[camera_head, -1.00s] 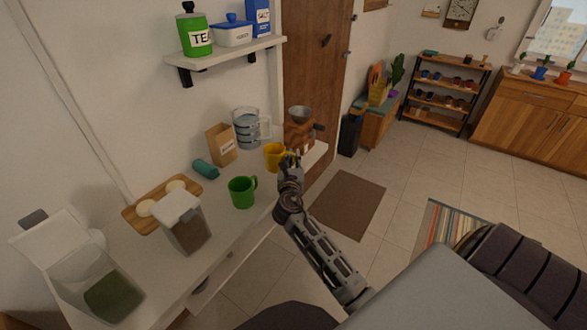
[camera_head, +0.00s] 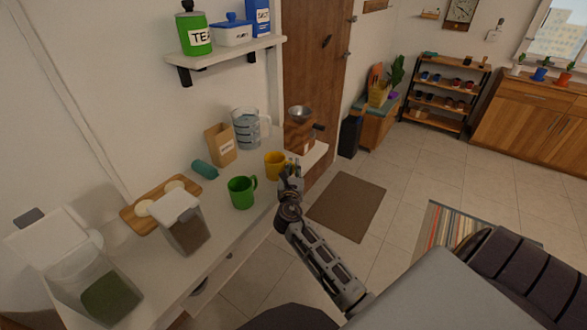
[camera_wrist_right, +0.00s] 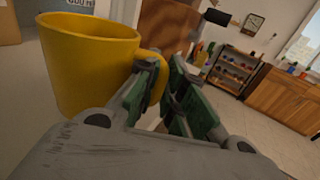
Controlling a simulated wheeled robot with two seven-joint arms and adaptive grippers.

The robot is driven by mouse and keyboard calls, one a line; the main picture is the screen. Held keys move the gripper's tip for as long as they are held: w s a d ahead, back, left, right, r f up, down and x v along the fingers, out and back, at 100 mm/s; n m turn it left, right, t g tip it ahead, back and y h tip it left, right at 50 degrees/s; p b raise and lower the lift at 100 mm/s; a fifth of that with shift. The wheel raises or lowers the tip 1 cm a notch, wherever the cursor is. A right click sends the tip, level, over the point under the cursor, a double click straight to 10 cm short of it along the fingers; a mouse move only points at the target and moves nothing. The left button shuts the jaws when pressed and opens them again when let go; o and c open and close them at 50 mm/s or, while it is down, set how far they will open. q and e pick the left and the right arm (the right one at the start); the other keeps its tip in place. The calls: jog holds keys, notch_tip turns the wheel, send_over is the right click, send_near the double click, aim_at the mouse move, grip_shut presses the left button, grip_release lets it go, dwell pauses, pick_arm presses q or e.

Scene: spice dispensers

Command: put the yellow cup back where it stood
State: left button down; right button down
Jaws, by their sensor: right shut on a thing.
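The yellow cup (camera_head: 274,165) is upright at the shelf-side counter, right of the green mug and in front of the coffee grinder. My right gripper (camera_head: 291,167) is at the cup's right side, shut on its handle. In the right wrist view the cup (camera_wrist_right: 88,62) fills the upper left, and its handle runs between the fingers of the gripper (camera_wrist_right: 166,80). The cup's base is at or just above the counter (camera_head: 222,240); I cannot tell whether it touches. My left gripper is out of view.
The green mug (camera_head: 241,193) stands just left of the cup. Behind are a measuring jug (camera_head: 247,130), a paper bag (camera_head: 221,146) and a wooden grinder (camera_head: 298,133). A teal roll (camera_head: 205,169) lies farther left. Bare counter lies between mug and cup.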

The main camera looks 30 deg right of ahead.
jog(key=c, duration=1.6)
grip_release()
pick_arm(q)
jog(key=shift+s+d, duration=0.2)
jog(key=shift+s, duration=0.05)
pick_arm(e)
jog(key=shift+o, duration=0.4)
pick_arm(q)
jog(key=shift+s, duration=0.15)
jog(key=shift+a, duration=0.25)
pick_arm(e)
jog(key=shift+r, duration=0.15)
